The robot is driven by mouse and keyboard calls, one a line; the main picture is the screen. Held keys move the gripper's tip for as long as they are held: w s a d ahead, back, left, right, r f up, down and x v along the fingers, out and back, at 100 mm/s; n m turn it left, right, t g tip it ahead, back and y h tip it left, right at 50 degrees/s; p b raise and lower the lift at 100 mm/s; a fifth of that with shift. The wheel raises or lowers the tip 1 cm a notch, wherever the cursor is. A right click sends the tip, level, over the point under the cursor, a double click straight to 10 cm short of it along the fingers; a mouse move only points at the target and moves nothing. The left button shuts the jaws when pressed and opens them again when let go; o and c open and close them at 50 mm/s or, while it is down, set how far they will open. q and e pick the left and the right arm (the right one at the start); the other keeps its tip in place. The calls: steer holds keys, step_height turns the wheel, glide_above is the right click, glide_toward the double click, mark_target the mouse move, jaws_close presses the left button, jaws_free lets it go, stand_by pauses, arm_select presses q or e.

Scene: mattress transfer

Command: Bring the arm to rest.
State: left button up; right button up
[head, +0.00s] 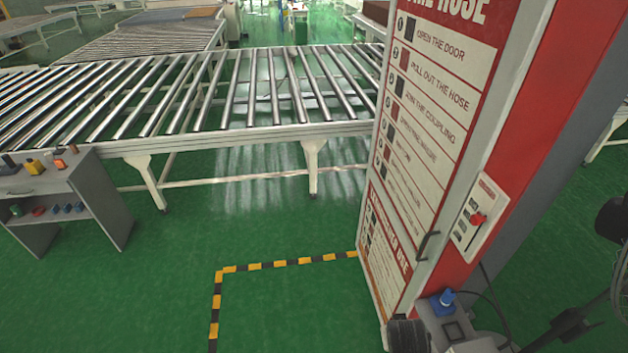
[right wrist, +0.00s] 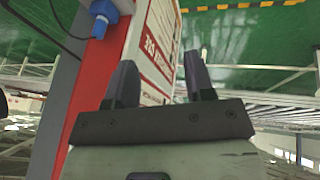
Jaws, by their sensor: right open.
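My right gripper (right wrist: 159,64) shows in the right wrist view with its two dark fingers apart. Nothing is between them. Beyond the fingers is the white and red fire hose cabinet (right wrist: 158,40), which appears upside down in this view. I cannot tell how far the fingers are from it. In the head view the cabinet (head: 425,120) stands upright at the right with its door shut. Dark parts at the lower right edge of the head view look like my arm, but no fingers can be made out there. My left gripper is out of both views.
A long roller conveyor (head: 240,132) crosses behind the open green floor (head: 290,315). A grey bench (head: 85,190) with small items stands at the left. Yellow-black tape (head: 290,263) marks the floor before the cabinet. A blue plug (head: 443,300) with a cable is near the cabinet's lower right.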

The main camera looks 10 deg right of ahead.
steer(key=s+a+r+n+t+y, duration=0.25)
steer(key=s+a+r, duration=0.35)
steer(key=s+r, duration=0.3)
steer(key=s+f+n+g, duration=0.15)
steer(key=s+f, duration=0.25)
steer(key=s, duration=0.4)
steer(key=s+f+g, duration=0.2)
steer(key=s+f, duration=0.1)
steer(key=s, duration=0.4)
arm_select(q)
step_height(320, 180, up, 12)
steer(key=p, duration=1.2)
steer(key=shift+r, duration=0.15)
arm_select(e)
step_height(320, 180, up, 12)
steer(key=shift+w+a+t+y, duration=0.2)
steer(key=shift+t+y, duration=0.1)
steer(key=shift+y, duration=0.15)
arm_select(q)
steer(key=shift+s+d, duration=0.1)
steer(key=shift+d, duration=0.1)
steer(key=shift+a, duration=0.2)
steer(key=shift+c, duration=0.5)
arm_select(e)
steer(key=shift+c, duration=0.5)
